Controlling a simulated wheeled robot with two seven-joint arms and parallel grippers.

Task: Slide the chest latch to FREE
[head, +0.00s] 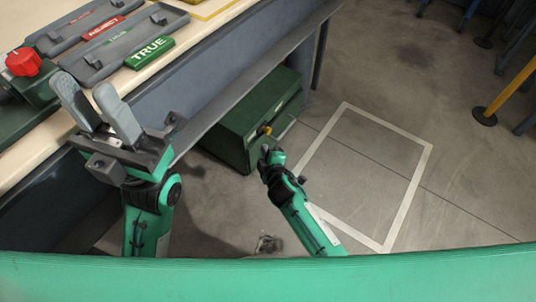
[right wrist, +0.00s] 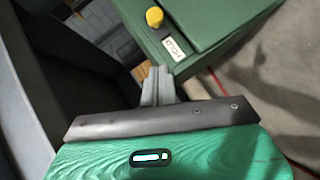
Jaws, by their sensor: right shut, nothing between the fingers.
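The green chest (head: 245,125) stands on the floor beneath the edge of the worktable. Its latch shows as a yellow knob (head: 267,130) on the chest; the right wrist view also shows the knob (right wrist: 154,17) beside a small white label (right wrist: 174,48) whose text I cannot read surely. My right gripper (right wrist: 158,72) is shut and empty, its tips by the chest edge below the label, apart from the knob in that picture. In the head view the right gripper (head: 268,152) is just in front of the knob. My left gripper (head: 84,87) is open and empty by the table edge.
The worktable (head: 215,50) carries grey trays, a red ABJECT sign (head: 103,28), a green TRUE sign (head: 149,52) and a red knob (head: 23,62). A white-outlined floor square (head: 365,175) right of the chest is clear. A yellow post (head: 508,95) stands farther right.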

